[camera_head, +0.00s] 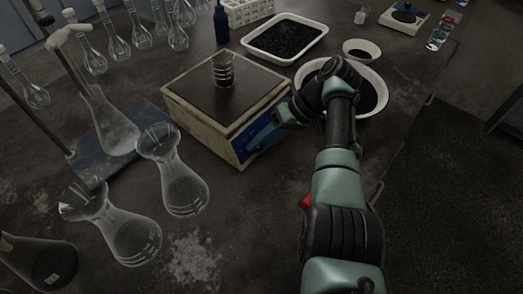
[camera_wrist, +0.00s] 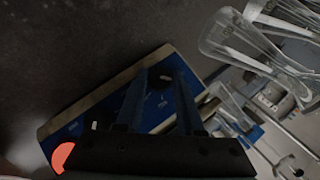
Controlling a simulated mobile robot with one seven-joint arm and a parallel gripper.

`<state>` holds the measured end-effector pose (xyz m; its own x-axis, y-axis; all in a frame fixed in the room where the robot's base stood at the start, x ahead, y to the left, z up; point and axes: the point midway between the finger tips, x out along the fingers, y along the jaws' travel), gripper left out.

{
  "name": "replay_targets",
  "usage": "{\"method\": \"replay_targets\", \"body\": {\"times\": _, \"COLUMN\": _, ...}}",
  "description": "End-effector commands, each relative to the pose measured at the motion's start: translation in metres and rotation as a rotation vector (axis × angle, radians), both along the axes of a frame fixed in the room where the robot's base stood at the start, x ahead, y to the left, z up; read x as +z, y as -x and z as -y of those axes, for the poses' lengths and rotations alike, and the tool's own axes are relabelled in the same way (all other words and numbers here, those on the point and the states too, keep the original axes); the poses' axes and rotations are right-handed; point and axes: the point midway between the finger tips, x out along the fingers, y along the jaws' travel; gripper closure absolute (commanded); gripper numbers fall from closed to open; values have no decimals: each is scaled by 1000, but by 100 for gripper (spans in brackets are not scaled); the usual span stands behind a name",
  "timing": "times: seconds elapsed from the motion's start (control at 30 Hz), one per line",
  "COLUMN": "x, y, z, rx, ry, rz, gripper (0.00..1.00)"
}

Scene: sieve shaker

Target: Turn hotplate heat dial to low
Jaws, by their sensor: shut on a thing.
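The hotplate (camera_head: 190,112) is a cream box with a dark top and a blue front panel (camera_head: 258,139). My gripper (camera_head: 274,121) reaches that panel from the right in the head view. In the wrist view, my gripper (camera_wrist: 160,82) has its two fingers on either side of a dark round heat dial (camera_wrist: 161,75) on the blue panel (camera_wrist: 110,112). The fingers are shut on the dial. The dial is mostly hidden in the head view, and its setting cannot be read. A glass beaker (camera_head: 223,70) stands upright on the hotplate top.
Conical flasks (camera_head: 178,180) stand left of the hotplate, near a clamp stand with a glass flask (camera_head: 112,128). A white tray of dark grains (camera_head: 318,47) and a white bowl (camera_head: 375,103) lie behind and right. The bench front is partly clear.

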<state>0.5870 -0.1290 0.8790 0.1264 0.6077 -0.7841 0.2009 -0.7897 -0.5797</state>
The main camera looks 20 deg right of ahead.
Motion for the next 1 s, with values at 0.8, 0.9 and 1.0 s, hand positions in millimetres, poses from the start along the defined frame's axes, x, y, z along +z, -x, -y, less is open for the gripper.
{"method": "replay_targets", "body": {"times": 0.8, "x": -2, "y": 0, "z": 3, "rx": -107, "ry": -221, "rz": -146, "gripper": 100}}
{"method": "replay_targets", "body": {"times": 0.9, "x": -2, "y": 0, "z": 3, "rx": -108, "ry": -222, "rz": -147, "gripper": 100}}
{"method": "replay_targets", "body": {"times": 1.0, "x": -2, "y": 0, "z": 3, "rx": -107, "ry": -221, "rz": -146, "gripper": 100}}
